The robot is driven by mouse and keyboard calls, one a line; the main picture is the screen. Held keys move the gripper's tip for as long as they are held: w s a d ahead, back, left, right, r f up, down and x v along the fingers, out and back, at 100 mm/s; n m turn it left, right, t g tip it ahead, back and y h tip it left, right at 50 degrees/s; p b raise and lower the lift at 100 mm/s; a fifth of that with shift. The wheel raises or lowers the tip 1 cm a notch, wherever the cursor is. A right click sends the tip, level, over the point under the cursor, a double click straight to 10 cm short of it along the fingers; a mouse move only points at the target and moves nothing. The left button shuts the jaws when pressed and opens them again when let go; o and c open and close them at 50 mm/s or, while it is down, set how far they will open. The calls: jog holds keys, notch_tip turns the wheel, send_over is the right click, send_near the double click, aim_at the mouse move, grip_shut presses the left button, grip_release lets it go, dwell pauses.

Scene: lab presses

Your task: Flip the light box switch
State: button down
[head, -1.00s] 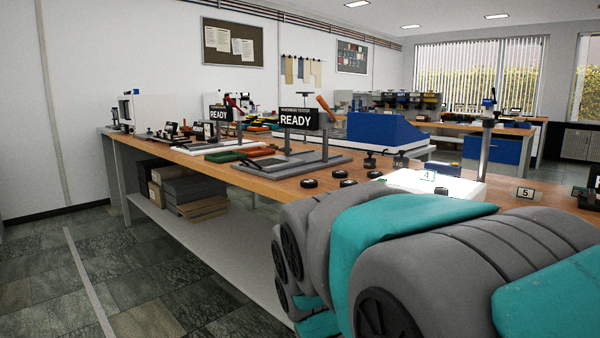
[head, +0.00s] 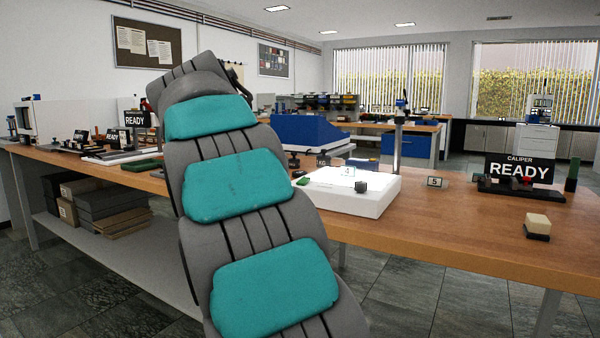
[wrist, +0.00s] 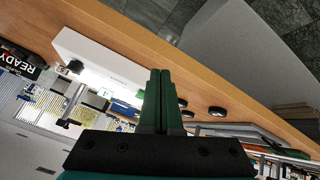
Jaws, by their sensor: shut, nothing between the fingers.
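The light box (head: 345,197) is a low white box with a bright top, standing near the front edge of the wooden bench. It also shows in the wrist view (wrist: 92,50), left of my fingers. My gripper (wrist: 162,74) shows two green fingers pressed together and empty. The fingertips appear over the bench beside the light box; their height is unclear. In the head view my raised arm hides the gripper and part of the bench.
A numbered card 5 (head: 437,182) and a caliper stand with a READY sign (head: 518,171) are to the right. A pale block (head: 537,226) lies near the front edge. Black round weights (wrist: 217,111) lie right of my fingers. A metal post (head: 397,145) rises behind the box.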

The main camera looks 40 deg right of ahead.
jog(key=w+d+r+m+t+h, duration=0.1)
jog(key=w+d+r+m, duration=0.15)
jog(key=r, duration=0.25)
jog(key=w+d+r+m+h, duration=0.2)
jog(key=d+r, duration=0.2)
jog(key=b, duration=0.1)
send_over(303, 179)
jog(key=s+a, duration=0.1)
jog(key=a, duration=0.1)
jog(key=shift+m, duration=0.25)
notch_tip(303, 179, down, 5)
jog(key=shift+d+f, duration=0.15)
jog(key=shift+w+d+f+b, duration=0.1)
jog(key=shift+d+f+b, duration=0.05)
jog(key=shift+f, duration=0.75)
jog(key=shift+d+f+b, duration=0.1)
jog(key=shift+f+b, duration=0.05)
jog(key=shift+f, duration=0.75)
jog(key=shift+w+d+r+y+p, duration=0.15)
jog(key=shift+y+p, duration=0.45)
jog(key=shift+p, duration=0.5)
jog(key=shift+d+f, duration=0.15)
jog(key=shift+f, duration=0.15)
jog(key=shift+w+d+f, duration=0.1)
jog(key=shift+d+f, duration=0.1)
jog(key=shift+g, duration=0.3)
